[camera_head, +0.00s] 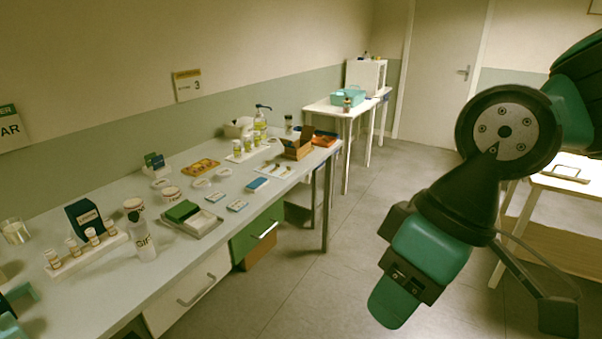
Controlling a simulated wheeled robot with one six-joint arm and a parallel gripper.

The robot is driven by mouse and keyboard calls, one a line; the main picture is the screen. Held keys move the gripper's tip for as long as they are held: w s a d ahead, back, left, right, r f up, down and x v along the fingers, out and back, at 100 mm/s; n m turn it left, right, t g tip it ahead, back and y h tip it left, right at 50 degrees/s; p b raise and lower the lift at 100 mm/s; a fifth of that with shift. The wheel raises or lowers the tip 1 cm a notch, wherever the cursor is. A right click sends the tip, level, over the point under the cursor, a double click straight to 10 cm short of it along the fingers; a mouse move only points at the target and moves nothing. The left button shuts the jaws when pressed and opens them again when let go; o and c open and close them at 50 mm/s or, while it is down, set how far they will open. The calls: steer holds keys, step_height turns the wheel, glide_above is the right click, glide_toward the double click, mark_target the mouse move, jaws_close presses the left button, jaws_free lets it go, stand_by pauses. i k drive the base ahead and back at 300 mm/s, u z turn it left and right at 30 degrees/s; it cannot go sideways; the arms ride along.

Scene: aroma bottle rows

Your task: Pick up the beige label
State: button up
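A shallow grey tray (185,234) near the front edge of the table holds a green stack and, beside it, a pale cream piece (201,222) that may be the beige label. It is too small to be sure. Small blue-and-white cards lie flat to its right, one (237,205) near the tray and one (257,183) farther back. My gripper (412,268) hangs at the right over the floor, well away from the table. Nothing is visibly held in it, and the angle hides whether its fingers are open.
A side table (560,187) stands at the right. The floor between is clear.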

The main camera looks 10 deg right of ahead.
mark_target(288, 171)
steer(key=z, duration=0.55)
steer(key=i, duration=0.95)
steer(key=z, duration=0.65)
steer(key=i, duration=0.95)
steer(key=u, duration=0.55)
steer(key=i, duration=0.65)
steer(key=u, duration=1.1)
steer(key=i, duration=0.55)
steer(key=u, duration=0.55)
